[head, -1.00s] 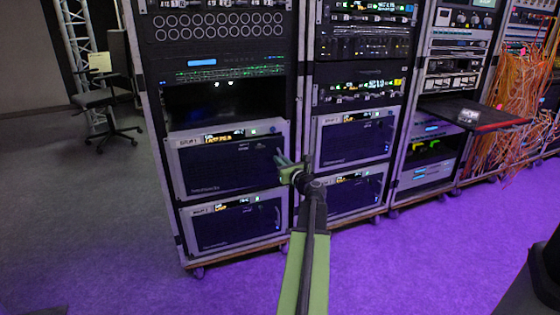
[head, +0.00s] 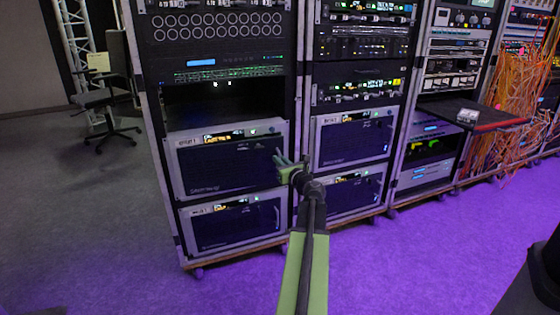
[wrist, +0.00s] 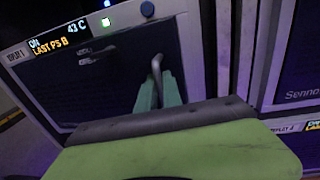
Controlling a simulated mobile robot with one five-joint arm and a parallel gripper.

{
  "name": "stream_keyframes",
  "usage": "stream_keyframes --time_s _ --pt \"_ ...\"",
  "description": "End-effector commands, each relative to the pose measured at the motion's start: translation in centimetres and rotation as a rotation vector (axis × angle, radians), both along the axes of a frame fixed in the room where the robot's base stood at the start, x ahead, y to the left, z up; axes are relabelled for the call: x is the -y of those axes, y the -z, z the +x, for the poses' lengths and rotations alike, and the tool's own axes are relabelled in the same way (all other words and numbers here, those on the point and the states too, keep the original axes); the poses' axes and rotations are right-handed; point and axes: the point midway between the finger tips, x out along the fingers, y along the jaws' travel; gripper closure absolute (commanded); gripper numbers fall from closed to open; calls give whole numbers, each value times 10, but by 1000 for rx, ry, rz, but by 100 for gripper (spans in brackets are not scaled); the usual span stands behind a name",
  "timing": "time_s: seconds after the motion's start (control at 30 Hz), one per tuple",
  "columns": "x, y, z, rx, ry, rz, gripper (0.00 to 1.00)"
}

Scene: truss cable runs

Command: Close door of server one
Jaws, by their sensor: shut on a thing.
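Server one (head: 185,165) is the upper of two grey-framed units with dark doors, low in the left rack. Its door (head: 215,170) fills the front and looks about flush with the frame; a small gap would be hard to see. In the wrist view the dark door (wrist: 105,75) has a bent grey handle (wrist: 157,68) near its right edge. My gripper (head: 281,158) reaches the door's right side. Its green fingers (wrist: 158,92) are shut on the handle, hiding its lower part. A lit display (wrist: 60,45) sits above the door.
A similar unit, server two (head: 235,222), is directly below. The neighbouring rack (head: 350,140) stands close on the right. A pull-out shelf (head: 470,115) and orange cables (head: 525,90) are farther right. A chair (head: 105,95) stands back left. The floor in front is clear.

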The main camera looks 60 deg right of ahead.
Motion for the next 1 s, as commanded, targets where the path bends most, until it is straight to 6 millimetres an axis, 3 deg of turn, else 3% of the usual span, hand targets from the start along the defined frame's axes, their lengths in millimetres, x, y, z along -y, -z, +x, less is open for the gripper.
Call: stream_keyframes --time_s 0.37,0.7,0.97,1.0 --pt "0 0 2 -1 -3 -1 100" --pt "31 0 33 0 -3 0 100" --pt "31 0 33 0 0 0 100" --pt "31 0 33 0 0 0 85"
